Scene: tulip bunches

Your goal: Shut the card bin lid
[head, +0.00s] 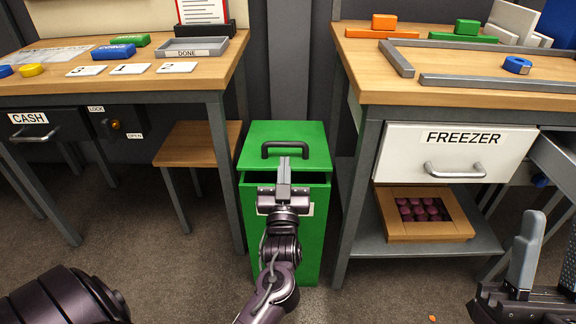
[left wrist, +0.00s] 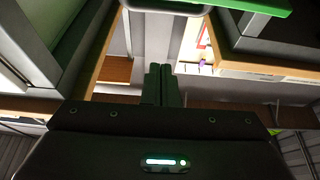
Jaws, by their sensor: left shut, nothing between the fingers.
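The card bin (head: 312,240) is a green box standing on the floor between the two tables. Its green lid (head: 312,150) has a dark handle (head: 285,149) on top. A dark gap shows under the lid's front edge, so the lid looks slightly raised. My left gripper (head: 284,172) is shut and empty at the bin's front, its fingers overlapping the lid's front edge in the head view; contact cannot be told. The closed fingers also show in the left wrist view (left wrist: 162,84), with a green edge at the top. My right gripper (head: 546,245) is open at the lower right, away from the bin.
The left table (head: 200,84) with the CASH drawer and a wooden stool (head: 195,145) stand left of the bin. The right table (head: 375,75) with the FREEZER drawer (head: 450,153) stands close on the right. An open-topped carton (head: 425,232) sits on its lower shelf.

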